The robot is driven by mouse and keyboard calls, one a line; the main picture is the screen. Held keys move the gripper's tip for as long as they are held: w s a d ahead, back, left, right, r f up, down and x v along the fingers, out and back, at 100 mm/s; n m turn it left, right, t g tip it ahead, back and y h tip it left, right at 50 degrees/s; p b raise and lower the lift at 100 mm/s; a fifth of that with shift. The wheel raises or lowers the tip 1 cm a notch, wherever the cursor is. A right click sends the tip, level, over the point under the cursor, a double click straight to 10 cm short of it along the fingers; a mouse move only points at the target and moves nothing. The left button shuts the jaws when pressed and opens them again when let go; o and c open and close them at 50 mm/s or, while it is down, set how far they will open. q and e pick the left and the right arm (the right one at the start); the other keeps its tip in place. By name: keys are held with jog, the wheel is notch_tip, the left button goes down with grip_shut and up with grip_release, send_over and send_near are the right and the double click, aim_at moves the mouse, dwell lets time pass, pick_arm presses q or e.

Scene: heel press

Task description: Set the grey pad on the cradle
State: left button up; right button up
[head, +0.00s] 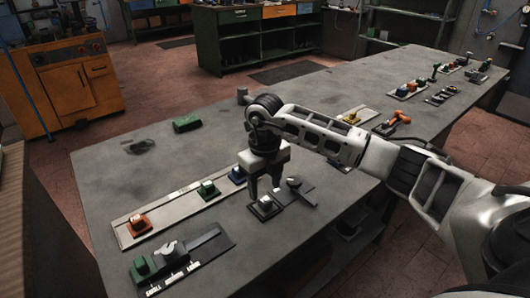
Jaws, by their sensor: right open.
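My right gripper (265,188) is open and points down, its two fingers apart. A small piece on a dark square base (264,207), which looks like the grey pad, sits at the fingertips, partly hidden by them. I cannot tell whether the fingers touch it. Just right of it, a dark flat plate with a grey raised part (294,184) lies on the table; this may be the cradle, but I cannot tell for sure. My left gripper is not in view.
A long pale strip (165,213) carries an orange block (138,223), a green block (208,189) and a blue block (237,175). A dark labelled board (210,246) lies at the front left. A dark green block (187,124) lies farther back.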

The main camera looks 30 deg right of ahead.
notch_tip(320, 180, up, 12)
jog(key=shift+b, duration=0.4)
jog(key=shift+s, duration=0.1)
dwell(0.3)
